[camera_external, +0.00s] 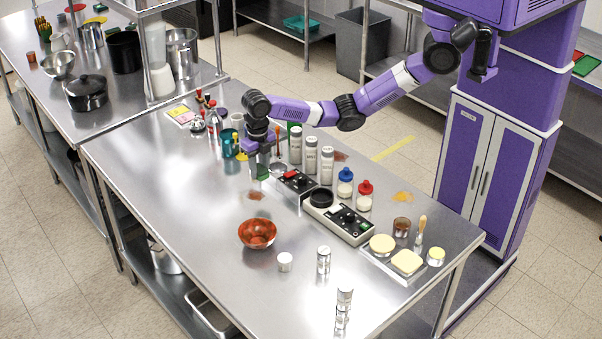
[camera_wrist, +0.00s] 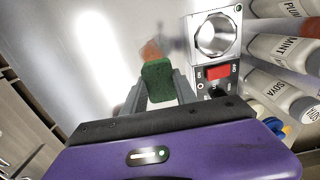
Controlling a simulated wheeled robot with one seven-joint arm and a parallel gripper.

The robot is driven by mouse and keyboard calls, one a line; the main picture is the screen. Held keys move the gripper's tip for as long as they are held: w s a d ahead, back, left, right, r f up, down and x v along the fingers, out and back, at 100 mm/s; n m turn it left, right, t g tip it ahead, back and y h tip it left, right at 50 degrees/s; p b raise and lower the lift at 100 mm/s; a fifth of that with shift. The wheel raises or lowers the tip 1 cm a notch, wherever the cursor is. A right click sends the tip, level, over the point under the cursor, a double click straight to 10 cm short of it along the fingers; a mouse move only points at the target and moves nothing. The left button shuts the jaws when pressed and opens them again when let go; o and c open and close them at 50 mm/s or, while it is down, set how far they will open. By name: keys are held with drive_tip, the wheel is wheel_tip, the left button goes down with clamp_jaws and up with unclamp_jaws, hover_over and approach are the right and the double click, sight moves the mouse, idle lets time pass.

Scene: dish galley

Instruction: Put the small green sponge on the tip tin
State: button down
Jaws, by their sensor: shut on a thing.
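My gripper (camera_wrist: 160,88) is shut on the small green sponge (camera_wrist: 157,76), which sits between its two fingertips in the wrist view. In the external view my gripper (camera_external: 263,163) points down over the left middle of the steel table. The sponge (camera_external: 263,174) shows there as a dark green patch, partly hidden by the fingers. Whether the sponge touches the table is not clear. I cannot tell for sure which thing is the tip tin. A small low tin with a pale yellow top (camera_external: 437,257) stands at the table's right end.
A larger knobbed box (camera_external: 338,217) and orange bowl (camera_external: 257,234) are nearer the front. The table's left front is clear.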

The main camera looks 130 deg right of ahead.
sight(259, 168)
wheel_tip(259, 168, up, 14)
drive_tip(key=w+d+p, duration=0.1)
drive_tip(key=d+p, duration=0.1)
drive_tip(key=p, duration=0.3)
drive_tip(key=s+d+r+m, duration=0.1)
drive_tip(key=d+r, duration=0.3)
drive_tip(key=d, duration=0.7)
drive_tip(key=s+d+r+m, duration=0.1)
drive_tip(key=s+d+r, duration=0.2)
drive_tip(key=d, duration=0.8)
wheel_tip(259, 168, up, 2)
drive_tip(key=shift+d+r, duration=0.25)
drive_tip(key=shift+d, duration=0.15)
drive_tip(key=shift+s, duration=0.25)
drive_tip(key=shift+s+d+f, duration=0.25)
drive_tip(key=shift+s+d, duration=0.05)
drive_tip(key=shift+d, duration=0.1)
drive_tip(key=shift+s+d, duration=0.15)
drive_tip(key=shift+s, duration=0.05)
